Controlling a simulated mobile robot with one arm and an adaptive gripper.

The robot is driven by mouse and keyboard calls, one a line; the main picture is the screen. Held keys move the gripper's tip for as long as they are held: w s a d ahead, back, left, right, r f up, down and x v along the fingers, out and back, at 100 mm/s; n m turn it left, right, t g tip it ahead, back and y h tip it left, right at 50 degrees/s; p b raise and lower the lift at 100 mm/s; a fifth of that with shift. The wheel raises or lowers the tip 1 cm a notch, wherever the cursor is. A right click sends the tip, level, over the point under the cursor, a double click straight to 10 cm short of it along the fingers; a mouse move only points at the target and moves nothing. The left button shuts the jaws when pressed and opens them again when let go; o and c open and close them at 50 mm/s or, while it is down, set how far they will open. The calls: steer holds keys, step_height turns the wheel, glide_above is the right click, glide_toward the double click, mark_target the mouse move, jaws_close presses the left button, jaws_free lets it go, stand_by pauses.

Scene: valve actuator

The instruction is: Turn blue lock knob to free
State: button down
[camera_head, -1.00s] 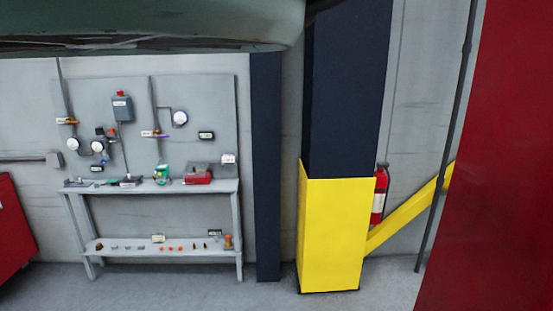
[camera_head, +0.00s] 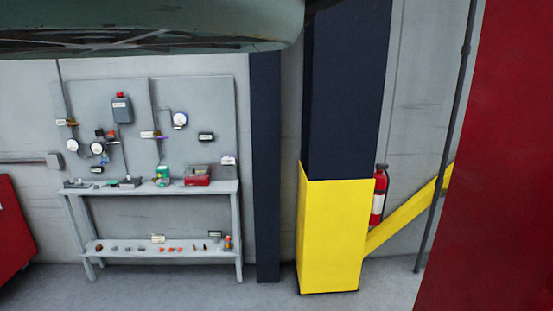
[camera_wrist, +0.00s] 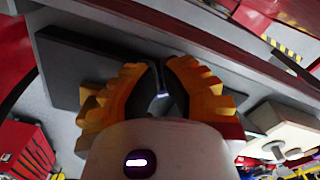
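The blue lock knob cannot be made out for certain in any view. In the head view, a grey wall panel (camera_head: 214,93) carries small valves, gauges and boxes. A valve (camera_head: 151,135) in its middle has a small violet-blue part, too small to identify. My gripper (camera_wrist: 158,66) shows in the wrist view with two ribbed orange fingers curving toward each other. Their tips look close together with a dark strip between them, and no held object is distinguishable. The wrist view shows no knob near the fingers. My gripper is not visible in the head view.
A grey workbench (camera_head: 220,186) with small parts and a red box (camera_head: 197,181) stands below the panel. Right of it are a yellow-and-dark column (camera_head: 331,235), a fire extinguisher (camera_head: 379,195) and a red surface (camera_head: 500,160). A red cabinet (camera_head: 15,230) is at left. Floor before the bench looks clear.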

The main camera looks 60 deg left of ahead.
steer(key=shift+s+a+p, duration=0.1)
steer(key=shift+a+p, duration=0.1)
steer(key=shift+p, duration=0.2)
steer(key=shift+a+p, duration=0.35)
steer(key=shift+a, duration=0.15)
stand_by(0.4)
steer(key=shift+a, duration=0.35)
stand_by(0.8)
steer(key=shift+a+f, duration=0.1)
steer(key=shift+w+a+b, duration=0.1)
steer(key=shift+w+b, duration=0.2)
steer(key=shift+b, duration=0.2)
step_height(320, 180, up, 6)
steer(key=p, duration=0.3)
steer(key=shift+w+p, duration=0.2)
steer(key=shift+p, duration=0.15)
